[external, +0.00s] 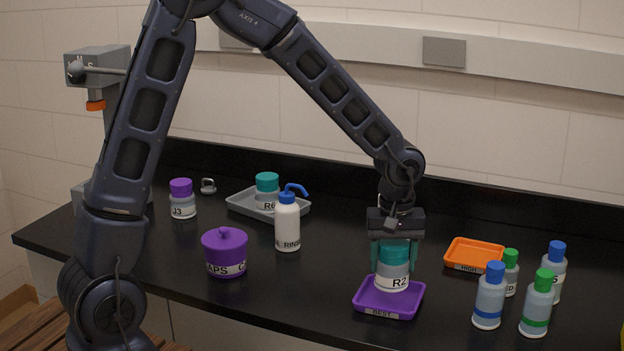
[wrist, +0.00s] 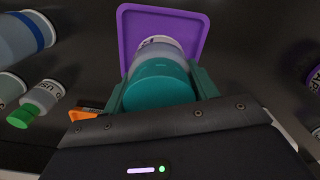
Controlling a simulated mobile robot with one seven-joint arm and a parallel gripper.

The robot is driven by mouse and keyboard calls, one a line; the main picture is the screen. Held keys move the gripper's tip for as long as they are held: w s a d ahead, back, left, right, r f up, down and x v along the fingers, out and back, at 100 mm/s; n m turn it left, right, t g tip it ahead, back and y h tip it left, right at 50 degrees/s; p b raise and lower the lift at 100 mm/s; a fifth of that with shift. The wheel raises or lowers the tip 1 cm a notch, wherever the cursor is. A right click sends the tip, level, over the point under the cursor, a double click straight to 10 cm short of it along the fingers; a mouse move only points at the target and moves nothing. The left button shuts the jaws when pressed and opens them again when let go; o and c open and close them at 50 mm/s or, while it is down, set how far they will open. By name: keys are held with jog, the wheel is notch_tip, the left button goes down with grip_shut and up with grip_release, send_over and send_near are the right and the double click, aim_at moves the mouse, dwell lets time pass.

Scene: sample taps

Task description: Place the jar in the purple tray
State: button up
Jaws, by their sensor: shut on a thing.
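The jar (external: 393,275) has a teal lid and a label reading R2. My gripper (external: 391,262) is shut on it from above, with teal fingers on both sides of the lid. The purple tray (external: 371,302), labelled BEST, is directly under the jar. The jar is upright and its base appears within the tray's rim; I cannot tell whether it touches the tray floor. In the wrist view the jar's teal lid (wrist: 158,84) sits between the fingers, with the purple tray (wrist: 130,32) behind it.
An orange tray (external: 473,254) and several capped bottles (external: 489,297) stand to the right. A purple CAPS pot (external: 225,255), a white rinse bottle (external: 287,225), jar J3 (external: 182,200) and a grey tray (external: 240,203) holding jar R6 (external: 267,190) are to the left.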

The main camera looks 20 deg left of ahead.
aim_at(392, 274)
jog(key=shift+f, duration=1.8)
jog(key=shift+f, duration=0.15)
jog(key=o, duration=1)
jog(key=shift+o, duration=0.2)
